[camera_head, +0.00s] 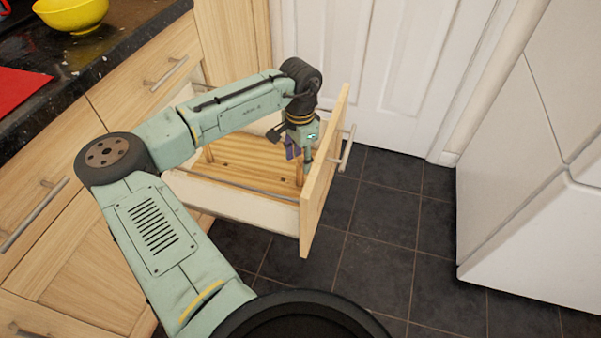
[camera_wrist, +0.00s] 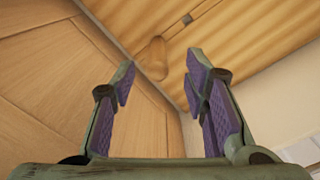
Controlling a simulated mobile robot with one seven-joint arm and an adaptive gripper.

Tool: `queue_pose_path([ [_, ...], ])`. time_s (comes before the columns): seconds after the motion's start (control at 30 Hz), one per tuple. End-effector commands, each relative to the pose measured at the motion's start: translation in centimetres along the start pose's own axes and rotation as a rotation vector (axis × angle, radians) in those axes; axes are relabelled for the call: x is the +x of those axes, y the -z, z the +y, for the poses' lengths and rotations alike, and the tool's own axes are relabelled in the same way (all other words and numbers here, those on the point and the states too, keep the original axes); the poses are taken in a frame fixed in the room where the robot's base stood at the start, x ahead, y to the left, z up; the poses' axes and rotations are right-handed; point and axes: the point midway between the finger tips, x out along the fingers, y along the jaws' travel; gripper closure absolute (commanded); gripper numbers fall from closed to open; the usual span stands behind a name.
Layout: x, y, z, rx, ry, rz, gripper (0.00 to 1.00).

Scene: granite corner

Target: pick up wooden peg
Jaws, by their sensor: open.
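My gripper (camera_head: 299,152) reaches down into the open wooden drawer (camera_head: 313,180), close to the inside of its front panel. In the wrist view my gripper (camera_wrist: 160,78) is open, its two purple-padded fingers apart with nothing held between them. The wooden peg (camera_wrist: 153,58) shows just beyond and between the fingertips, near the corner where the drawer floor meets a wooden panel. The peg is much the same colour as the drawer. In the head view the peg (camera_head: 300,171) appears as a short upright piece just below the fingers. Whether a finger touches it, I cannot tell.
The drawer has a metal handle (camera_head: 347,148) and side rails. Another upright wooden piece (camera_head: 209,153) stands at its far left. A dark countertop (camera_head: 45,95) carries a yellow bowl (camera_head: 70,14) and a red item (camera_head: 20,85). A white appliance (camera_head: 530,170) stands right; tiled floor between is clear.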

Motion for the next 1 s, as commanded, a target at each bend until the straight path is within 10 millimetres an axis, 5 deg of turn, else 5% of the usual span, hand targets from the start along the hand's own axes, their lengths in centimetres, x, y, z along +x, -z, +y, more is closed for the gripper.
queue_pose_path([
  [0.5,5.7,-0.3,0.4,-0.001,-0.001,0.000,0.59],
  [0.77,6.1,-0.3,0.3,-0.001,0.000,0.001,0.59],
  [1.0,6.1,-0.3,0.3,0.000,0.000,0.001,0.73],
])
